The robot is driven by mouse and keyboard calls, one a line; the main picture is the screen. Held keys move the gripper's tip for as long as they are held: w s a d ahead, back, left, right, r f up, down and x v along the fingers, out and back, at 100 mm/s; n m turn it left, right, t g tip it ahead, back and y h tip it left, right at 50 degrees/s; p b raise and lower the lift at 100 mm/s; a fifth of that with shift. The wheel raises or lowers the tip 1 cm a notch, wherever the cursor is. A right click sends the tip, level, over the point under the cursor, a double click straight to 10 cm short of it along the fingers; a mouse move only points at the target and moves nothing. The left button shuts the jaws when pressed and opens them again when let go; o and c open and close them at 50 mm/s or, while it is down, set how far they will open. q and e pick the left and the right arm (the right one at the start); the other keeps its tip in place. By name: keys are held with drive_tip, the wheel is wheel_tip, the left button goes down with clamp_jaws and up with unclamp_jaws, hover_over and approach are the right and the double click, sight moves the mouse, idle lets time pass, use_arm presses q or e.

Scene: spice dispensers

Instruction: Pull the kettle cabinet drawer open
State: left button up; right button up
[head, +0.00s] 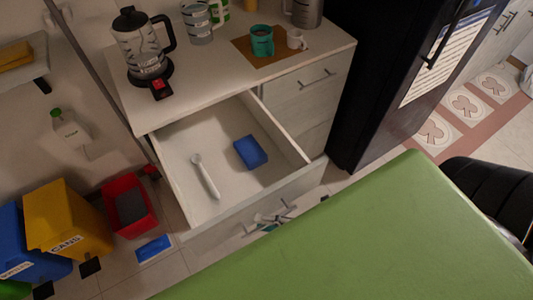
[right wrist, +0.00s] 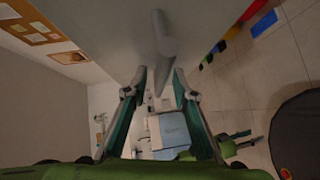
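The kettle cabinet (head: 130,100) has a white top with the kettle (head: 142,45) standing on it. Its upper left drawer (head: 175,165) is pulled well out, with a white spoon-like utensil (head: 205,177) and a blue box (head: 250,152) inside. My right gripper (head: 268,218) is at the bar handle on the drawer front, partly hidden. In the right wrist view its teal fingers (right wrist: 160,75) are spread apart, with the grey handle (right wrist: 163,38) just beyond and between their tips. I cannot tell if they touch it. My left gripper is not in view.
A closed drawer (head: 305,85) is beside the open one. Mugs, including a teal one (head: 261,42), stand on the cabinet top. A black fridge (head: 385,80) stands to the right. A red bin (head: 128,205) and a yellow bin (head: 68,220) stand on the floor at left.

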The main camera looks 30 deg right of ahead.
drive_tip(key=v, duration=1.2)
idle(0.5)
